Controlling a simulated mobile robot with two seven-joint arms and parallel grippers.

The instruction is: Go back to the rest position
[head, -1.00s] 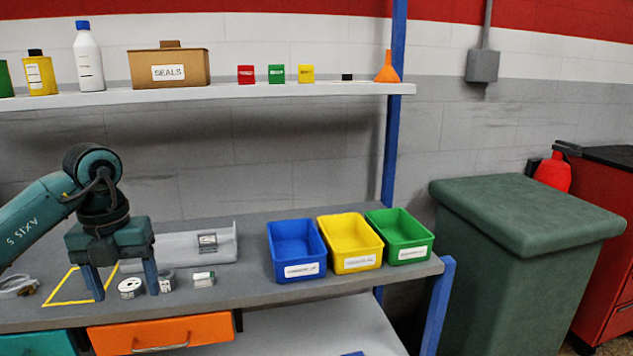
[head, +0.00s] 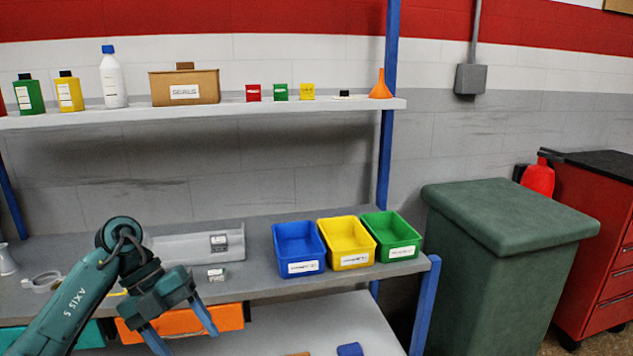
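My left gripper (head: 180,331) is in the lower left of the head view, in front of the bench's front edge and the orange drawer. Its two fingers are spread apart and point down. I see nothing between them. My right gripper is not in view. The grey workbench (head: 260,223) carries a grey tray (head: 180,248) with a small labelled part in it.
Blue (head: 300,268), yellow (head: 350,261) and green (head: 395,254) bins stand on the bench's right. An orange drawer (head: 230,317) is below the top. A shelf (head: 250,107) holds bottles and a box. A green bin with a lid (head: 500,260) stands right of the bench.

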